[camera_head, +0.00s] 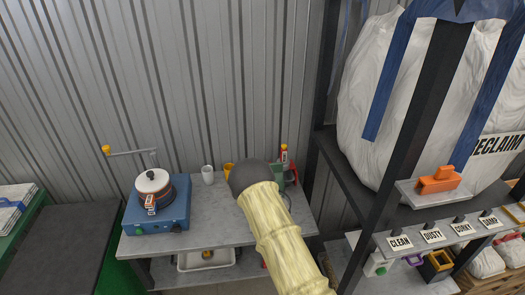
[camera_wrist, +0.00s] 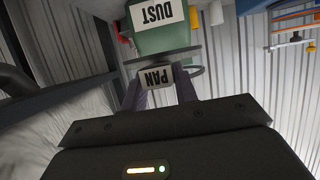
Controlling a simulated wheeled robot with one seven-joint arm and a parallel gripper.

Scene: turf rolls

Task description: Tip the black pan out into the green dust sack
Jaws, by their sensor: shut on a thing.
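In the wrist view my gripper (camera_wrist: 165,92) is shut, with its two purple-grey fingers either side of a tag reading PAN (camera_wrist: 156,78). A dark thin edge just beyond the tag looks like the black pan (camera_wrist: 165,57); most of the pan is hidden. The green dust sack (camera_wrist: 165,40), labelled DUST, is directly beyond the pan in this view. I cannot tell whether they touch, or whether the pan is tilted. In the head view my arm covers the gripper and pan; a piece of green, likely the sack (camera_head: 291,174), shows at the bench's back right.
The grey bench (camera_head: 220,232) holds a blue burner unit (camera_head: 172,218) with a pot, a white cup (camera_head: 208,174) and a yellow cup (camera_head: 229,169). A dark rack post (camera_head: 400,130) and a large RECLAIM bag (camera_head: 380,90) stand close on the right. The bench's front middle is clear.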

